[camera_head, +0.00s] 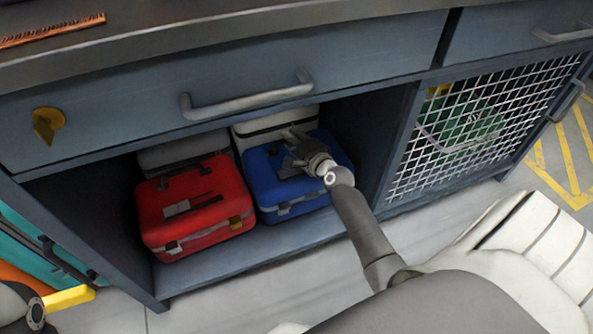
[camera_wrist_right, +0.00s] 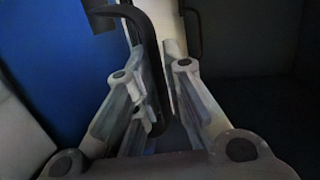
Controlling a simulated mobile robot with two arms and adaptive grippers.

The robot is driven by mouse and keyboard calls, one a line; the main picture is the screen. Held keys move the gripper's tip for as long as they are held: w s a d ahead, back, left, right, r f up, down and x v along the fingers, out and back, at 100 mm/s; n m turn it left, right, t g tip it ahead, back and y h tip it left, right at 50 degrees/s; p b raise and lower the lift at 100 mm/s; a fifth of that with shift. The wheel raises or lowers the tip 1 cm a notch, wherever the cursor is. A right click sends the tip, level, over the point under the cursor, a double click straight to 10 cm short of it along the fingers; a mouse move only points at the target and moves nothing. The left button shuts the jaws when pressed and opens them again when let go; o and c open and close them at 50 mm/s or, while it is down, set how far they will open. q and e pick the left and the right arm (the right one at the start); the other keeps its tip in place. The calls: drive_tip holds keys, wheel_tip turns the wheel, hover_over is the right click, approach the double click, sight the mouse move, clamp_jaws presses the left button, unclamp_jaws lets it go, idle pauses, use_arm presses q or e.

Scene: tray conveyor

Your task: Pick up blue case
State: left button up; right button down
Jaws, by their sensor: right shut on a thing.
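The blue case (camera_head: 262,170) sits on the open shelf of the workbench, beside a red case. My right gripper (camera_head: 295,143) is over the top of the blue case, at its handle. In the right wrist view the fingers (camera_wrist_right: 158,95) close around a dark handle (camera_wrist_right: 148,50), with the blue case (camera_wrist_right: 55,65) on the left. The handle is mostly hidden by the gripper in the head view. The case appears to rest on the shelf. My left gripper is not in view; only part of what looks like my left arm shows at the lower left.
The red case (camera_head: 190,205) stands close on the left. White-grey cases (camera_head: 270,123) stand behind. The shelf (camera_head: 255,250) has a drawer (camera_head: 250,80) above it and a side wall to the right. A wire mesh door (camera_head: 470,120) lies further right.

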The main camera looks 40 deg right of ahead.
drive_tip(key=shift+r, duration=0.25)
